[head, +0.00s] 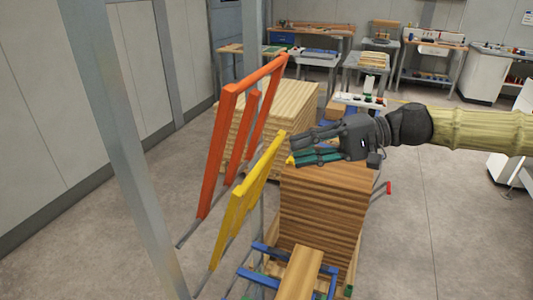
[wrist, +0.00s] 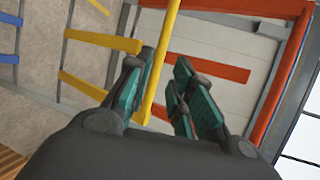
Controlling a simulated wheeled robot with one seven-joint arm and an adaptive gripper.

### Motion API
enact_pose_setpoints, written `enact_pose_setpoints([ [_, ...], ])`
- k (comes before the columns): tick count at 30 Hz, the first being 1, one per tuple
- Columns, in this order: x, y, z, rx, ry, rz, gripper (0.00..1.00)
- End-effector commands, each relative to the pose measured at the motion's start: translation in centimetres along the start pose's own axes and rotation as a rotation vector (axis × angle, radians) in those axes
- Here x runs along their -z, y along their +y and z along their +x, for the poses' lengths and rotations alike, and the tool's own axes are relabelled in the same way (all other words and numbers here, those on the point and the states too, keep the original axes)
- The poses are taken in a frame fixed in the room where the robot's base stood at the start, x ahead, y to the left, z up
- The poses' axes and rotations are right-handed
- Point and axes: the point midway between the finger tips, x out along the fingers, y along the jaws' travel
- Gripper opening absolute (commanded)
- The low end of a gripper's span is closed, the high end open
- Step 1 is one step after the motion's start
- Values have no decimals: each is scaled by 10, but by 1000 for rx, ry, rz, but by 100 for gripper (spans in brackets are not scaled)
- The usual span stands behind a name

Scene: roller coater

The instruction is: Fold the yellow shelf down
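The yellow shelf (head: 239,208) is a frame of bars that stands steeply raised on the left of the head view, in front of a taller orange frame. My gripper (head: 291,150) reaches in from the right at its upper far end. A small yellow patch shows at the fingertips there. In the wrist view, a long yellow bar of the shelf (wrist: 162,55) runs between the teal finger pads of my gripper (wrist: 160,75), close to the left finger. The fingers are apart. Whether either finger touches the bar is unclear.
The orange frame (head: 212,160) stands raised just behind the yellow shelf. A grey post (head: 125,140) rises at the left. A stack of brown boards (head: 322,215) stands below my gripper, with a blue frame (head: 262,278) in front. Paler boards (head: 288,105) stand behind. Floor at right is clear.

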Motion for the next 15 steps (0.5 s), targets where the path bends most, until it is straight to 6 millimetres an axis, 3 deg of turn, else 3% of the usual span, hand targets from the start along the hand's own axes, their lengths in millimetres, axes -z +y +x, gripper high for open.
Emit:
enact_pose_setpoints([
  [15,0,0,57,-1,0,3,23],
])
